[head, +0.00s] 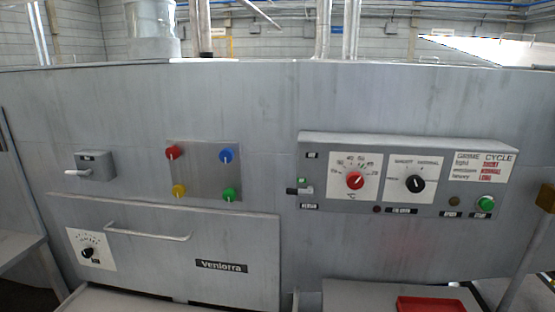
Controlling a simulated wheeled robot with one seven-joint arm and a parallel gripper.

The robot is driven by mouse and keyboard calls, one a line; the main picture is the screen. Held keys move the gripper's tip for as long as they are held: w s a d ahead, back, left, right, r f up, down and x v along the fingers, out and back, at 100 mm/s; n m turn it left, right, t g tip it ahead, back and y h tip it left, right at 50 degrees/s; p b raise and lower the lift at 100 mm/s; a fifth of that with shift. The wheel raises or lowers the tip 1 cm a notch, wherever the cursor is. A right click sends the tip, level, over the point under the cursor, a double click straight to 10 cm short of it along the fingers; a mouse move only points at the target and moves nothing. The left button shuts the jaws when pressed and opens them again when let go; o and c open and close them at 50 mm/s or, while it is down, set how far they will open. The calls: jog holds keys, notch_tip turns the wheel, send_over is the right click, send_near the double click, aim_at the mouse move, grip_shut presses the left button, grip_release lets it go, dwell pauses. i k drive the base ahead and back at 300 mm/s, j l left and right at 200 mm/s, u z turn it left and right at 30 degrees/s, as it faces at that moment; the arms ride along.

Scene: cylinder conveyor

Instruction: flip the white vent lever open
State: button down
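A small grey box (97,163) with a dark label too small to read is mounted on the grey machine front at the left. A white lever (78,172) sticks out from its lower left and points left, about horizontal. It looks like the vent lever. My gripper is not in view, and nothing covers the lever.
Right of the lever is a plate with red (172,152), blue (226,155), yellow and green knobs. Below is a drawer front (180,255) with a protruding handle (148,234). A control panel (435,200) with dials and a black-tipped lever (297,190) juts out at right.

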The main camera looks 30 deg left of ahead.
aim_at(87, 173)
jog(key=k+j+u, duration=0.2)
jog(key=j, duration=1.45)
jog(key=j+u, duration=0.2)
jog(key=j, duration=1.4)
jog(key=i+j+u, duration=0.2)
jog(key=j, duration=1.45)
jog(key=k, duration=0.05)
